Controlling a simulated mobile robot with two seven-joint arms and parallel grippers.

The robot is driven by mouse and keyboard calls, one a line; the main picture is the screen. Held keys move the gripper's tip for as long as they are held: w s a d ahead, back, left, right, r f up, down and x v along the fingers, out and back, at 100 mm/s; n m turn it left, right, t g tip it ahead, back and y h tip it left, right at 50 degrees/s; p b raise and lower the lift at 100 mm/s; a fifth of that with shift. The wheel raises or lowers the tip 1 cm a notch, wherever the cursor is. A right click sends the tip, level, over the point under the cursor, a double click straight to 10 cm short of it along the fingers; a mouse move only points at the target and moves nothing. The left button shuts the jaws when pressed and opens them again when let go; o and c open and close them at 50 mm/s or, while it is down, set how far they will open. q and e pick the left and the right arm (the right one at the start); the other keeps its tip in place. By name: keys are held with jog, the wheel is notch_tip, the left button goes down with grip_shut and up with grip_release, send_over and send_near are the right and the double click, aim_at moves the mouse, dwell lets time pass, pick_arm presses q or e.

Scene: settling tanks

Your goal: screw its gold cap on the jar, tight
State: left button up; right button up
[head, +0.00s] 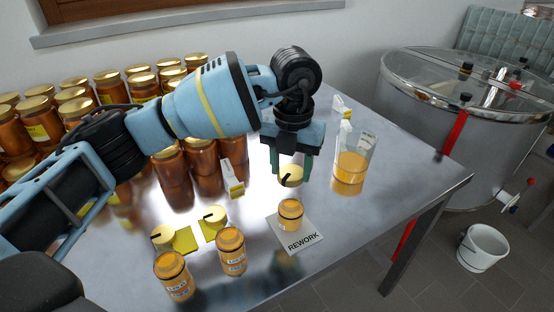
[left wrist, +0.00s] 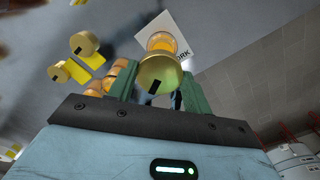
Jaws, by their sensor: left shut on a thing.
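The gold cap (head: 291,176), with a black mark on top, is between the green fingers of my left gripper (head: 291,172), which is shut on it. The amber jar (head: 290,216) stands upright and uncapped on the white REWORK card (head: 312,237). In the head view the cap is apart from the jar, above its rim in the picture. In the left wrist view the cap (left wrist: 160,73) partly covers the view of the jar (left wrist: 161,42). My right gripper is not in view.
Two uncapped jars (head: 231,252) (head: 174,276) stand at the front, with two gold caps (head: 214,218) (head: 163,236) by yellow pads. A beaker of amber liquid (head: 351,172) stands right of the gripper. Many capped jars (head: 109,88) fill the back left.

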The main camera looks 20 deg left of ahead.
aim_at(291, 200)
pick_arm(q)
jog(key=shift+d, duration=0.25)
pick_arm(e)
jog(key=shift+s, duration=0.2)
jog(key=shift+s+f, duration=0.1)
pick_arm(q)
jog(key=shift+f+b, duration=0.9)
jog(key=shift+f, duration=0.5)
jog(key=shift+f+b, duration=0.5)
jog(key=shift+f, duration=1.15)
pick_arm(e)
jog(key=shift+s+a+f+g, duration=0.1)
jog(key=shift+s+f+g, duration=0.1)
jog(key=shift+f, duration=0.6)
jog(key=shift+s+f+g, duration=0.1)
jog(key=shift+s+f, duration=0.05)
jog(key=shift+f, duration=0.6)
pick_arm(q)
jog(key=shift+f, duration=0.1)
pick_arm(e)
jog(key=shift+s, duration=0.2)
pick_arm(q)
jog(key=shift+f+p, duration=0.3)
jog(key=shift+f, duration=0.35)
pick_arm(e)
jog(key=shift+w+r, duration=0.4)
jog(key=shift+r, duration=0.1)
